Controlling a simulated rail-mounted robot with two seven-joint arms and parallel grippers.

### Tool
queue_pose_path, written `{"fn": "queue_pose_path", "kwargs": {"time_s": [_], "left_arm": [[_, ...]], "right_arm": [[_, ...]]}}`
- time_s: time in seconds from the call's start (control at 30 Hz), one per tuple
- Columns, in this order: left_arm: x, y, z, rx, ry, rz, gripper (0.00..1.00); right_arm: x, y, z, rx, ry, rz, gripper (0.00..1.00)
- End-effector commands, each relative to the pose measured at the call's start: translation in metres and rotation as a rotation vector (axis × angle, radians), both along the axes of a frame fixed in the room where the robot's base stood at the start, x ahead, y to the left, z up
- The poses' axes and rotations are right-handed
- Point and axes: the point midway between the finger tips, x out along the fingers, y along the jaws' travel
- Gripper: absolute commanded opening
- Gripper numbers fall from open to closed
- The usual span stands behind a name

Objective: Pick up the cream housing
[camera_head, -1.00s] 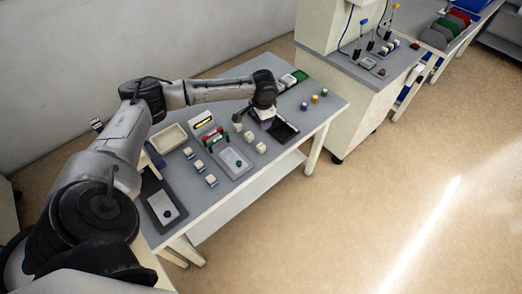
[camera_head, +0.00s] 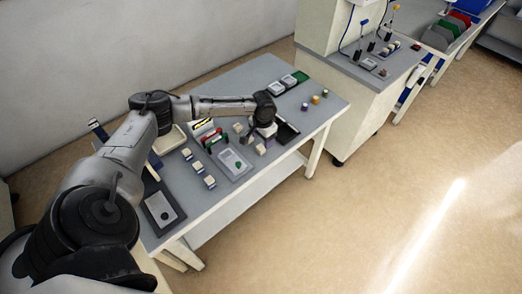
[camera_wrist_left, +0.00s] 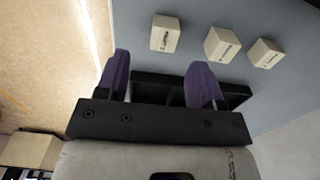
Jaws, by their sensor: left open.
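Three cream housings show as small pale blocks with dark markings in the left wrist view, one left (camera_wrist_left: 165,34), one in the middle (camera_wrist_left: 222,44) and one right (camera_wrist_left: 265,53). They sit apart in a row on the grey table. In the head view two of them, one at the back (camera_head: 238,128) and one nearer the front edge (camera_head: 261,149), show beside my left gripper (camera_head: 265,132). My right gripper is out of view.
A black tray (camera_head: 287,133) lies right beside my left gripper. Cream-and-blue blocks (camera_head: 198,167) stand in a row to the left, near a grey plate (camera_head: 232,169). Small coloured cylinders (camera_head: 316,99) stand at the right end. The table's front edge is close.

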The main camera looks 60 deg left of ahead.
Motion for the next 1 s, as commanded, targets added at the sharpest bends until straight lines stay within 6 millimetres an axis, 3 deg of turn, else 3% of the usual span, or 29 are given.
{"fn": "queue_pose_path", "kwargs": {"time_s": [0.17,0.5,0.77,1.0], "left_arm": [[0.000,0.001,-0.009,0.000,0.001,0.000,0.62],[0.000,0.004,-0.050,0.000,0.001,0.000,0.62],[0.000,0.004,-0.052,0.000,0.000,-0.001,0.62],[0.000,0.004,-0.052,0.000,0.000,-0.001,0.40]], "right_arm": [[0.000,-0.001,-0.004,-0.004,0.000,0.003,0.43],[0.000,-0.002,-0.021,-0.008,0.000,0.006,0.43],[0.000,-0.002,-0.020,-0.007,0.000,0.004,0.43],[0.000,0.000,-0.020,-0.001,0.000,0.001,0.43]]}}
